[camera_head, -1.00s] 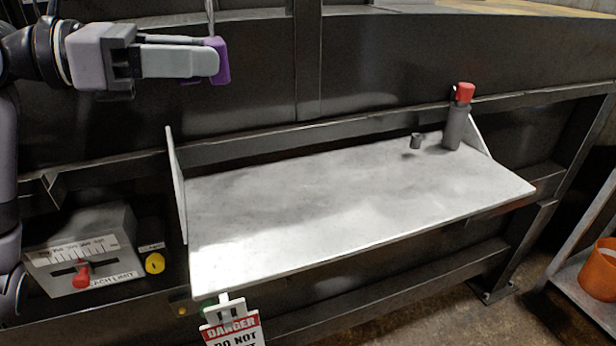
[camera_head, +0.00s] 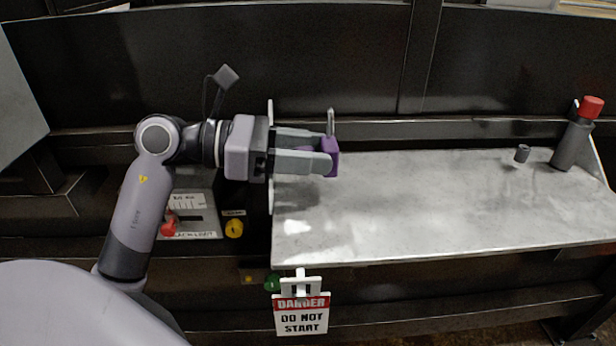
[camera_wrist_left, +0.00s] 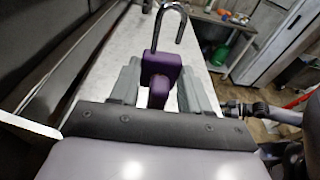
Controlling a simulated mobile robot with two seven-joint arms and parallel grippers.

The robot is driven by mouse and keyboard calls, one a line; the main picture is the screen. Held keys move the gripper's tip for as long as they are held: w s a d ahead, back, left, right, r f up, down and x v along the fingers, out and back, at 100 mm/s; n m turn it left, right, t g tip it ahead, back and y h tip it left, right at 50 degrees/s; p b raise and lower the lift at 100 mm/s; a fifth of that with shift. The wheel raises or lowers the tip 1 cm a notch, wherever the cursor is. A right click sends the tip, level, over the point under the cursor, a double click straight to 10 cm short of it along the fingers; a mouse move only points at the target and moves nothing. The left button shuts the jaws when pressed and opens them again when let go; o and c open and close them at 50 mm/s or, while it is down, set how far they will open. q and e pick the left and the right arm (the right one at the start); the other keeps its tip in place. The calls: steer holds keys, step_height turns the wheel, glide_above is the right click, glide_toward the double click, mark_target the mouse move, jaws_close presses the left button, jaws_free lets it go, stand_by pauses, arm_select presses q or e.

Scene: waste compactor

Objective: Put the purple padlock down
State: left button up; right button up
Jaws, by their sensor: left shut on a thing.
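The purple padlock (camera_head: 331,158) is between the fingers of my left gripper (camera_head: 318,156), which is shut on it. Its metal shackle points up. In the left wrist view the purple body (camera_wrist_left: 160,68) sits between the two grey fingertips, and the shackle (camera_wrist_left: 170,22) stands open-ended above it. The padlock is over the left end of the grey shelf (camera_head: 430,200) in the head view; the exact gap to the surface is hard to tell. My right gripper is not in view.
A danger sign (camera_head: 301,315) hangs below the front edge. The middle of the shelf is clear.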

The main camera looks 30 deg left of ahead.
mark_target(308, 196)
arm_select(q)
steer(key=shift+f, duration=2.15)
steer(key=shift+f, duration=0.2)
steer(key=o, duration=0.9)
steer(key=shift+o, duration=0.2)
steer(key=shift+r, duration=0.15)
